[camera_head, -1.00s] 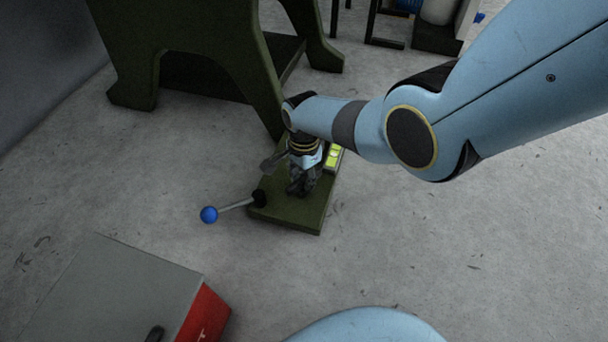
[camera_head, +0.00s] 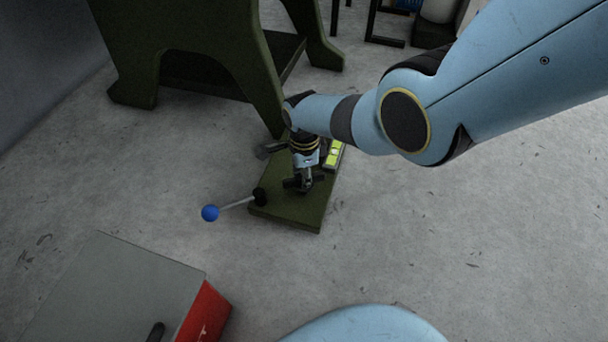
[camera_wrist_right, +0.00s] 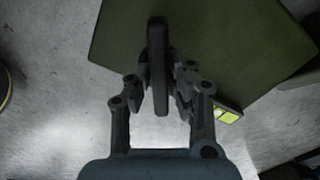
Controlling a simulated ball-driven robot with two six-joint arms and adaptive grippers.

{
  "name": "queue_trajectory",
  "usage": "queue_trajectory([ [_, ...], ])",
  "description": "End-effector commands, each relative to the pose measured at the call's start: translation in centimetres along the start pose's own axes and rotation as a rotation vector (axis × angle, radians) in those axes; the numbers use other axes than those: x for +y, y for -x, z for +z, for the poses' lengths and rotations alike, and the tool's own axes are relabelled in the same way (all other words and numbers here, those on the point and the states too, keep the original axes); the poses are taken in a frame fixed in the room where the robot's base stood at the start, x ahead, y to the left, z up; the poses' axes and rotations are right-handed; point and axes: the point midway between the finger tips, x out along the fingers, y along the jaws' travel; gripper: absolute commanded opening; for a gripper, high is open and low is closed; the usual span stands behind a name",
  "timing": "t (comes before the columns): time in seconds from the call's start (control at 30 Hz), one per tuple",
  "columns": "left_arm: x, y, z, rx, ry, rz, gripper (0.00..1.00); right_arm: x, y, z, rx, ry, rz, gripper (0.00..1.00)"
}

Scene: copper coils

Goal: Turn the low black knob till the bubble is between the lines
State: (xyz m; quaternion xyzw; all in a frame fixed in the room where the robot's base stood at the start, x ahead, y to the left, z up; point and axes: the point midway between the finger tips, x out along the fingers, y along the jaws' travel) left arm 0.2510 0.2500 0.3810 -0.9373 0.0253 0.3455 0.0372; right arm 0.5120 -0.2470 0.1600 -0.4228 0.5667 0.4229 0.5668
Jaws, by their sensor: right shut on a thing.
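The black knob (camera_wrist_right: 158,60) shows as a dark upright bar over the green plate (camera_wrist_right: 105,45) in the right wrist view. My right gripper (camera_wrist_right: 160,88) has its fingers on both sides of the knob and is shut on it. In the head view my right gripper (camera_head: 304,182) reaches down to the green plate (camera_head: 290,212) and hides most of the knob. The yellow-green level (camera_head: 334,153) lies on the plate behind the gripper; it also shows in the right wrist view (camera_wrist_right: 228,116). Its bubble is too small to read. My left gripper is out of view.
A lever with a blue ball (camera_head: 210,213) sticks out left of the plate. A grey box with a red side (camera_head: 205,312) stands at the lower left. A green machine frame (camera_head: 225,50) rises behind the plate. The floor to the right is clear.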

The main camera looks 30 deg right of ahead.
Motion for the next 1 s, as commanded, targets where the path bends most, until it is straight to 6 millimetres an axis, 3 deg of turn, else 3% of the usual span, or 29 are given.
queue_trajectory([
  [0.2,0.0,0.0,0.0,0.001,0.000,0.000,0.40,0.1,-0.1,-0.1,0.002,0.001,0.001,0.00],
  [0.23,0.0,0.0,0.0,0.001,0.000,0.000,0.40,0.1,-0.1,-0.1,0.002,0.001,0.001,0.19],
  [0.4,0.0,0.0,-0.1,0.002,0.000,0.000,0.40,0.0,-0.1,-0.1,0.001,0.001,0.001,0.40],
  [0.77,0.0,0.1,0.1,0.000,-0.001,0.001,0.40,-0.1,0.3,0.0,0.000,0.001,-0.002,0.40],
  [1.0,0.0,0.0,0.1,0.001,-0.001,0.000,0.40,-0.1,2.5,0.0,-0.001,0.001,-0.003,0.40],
])
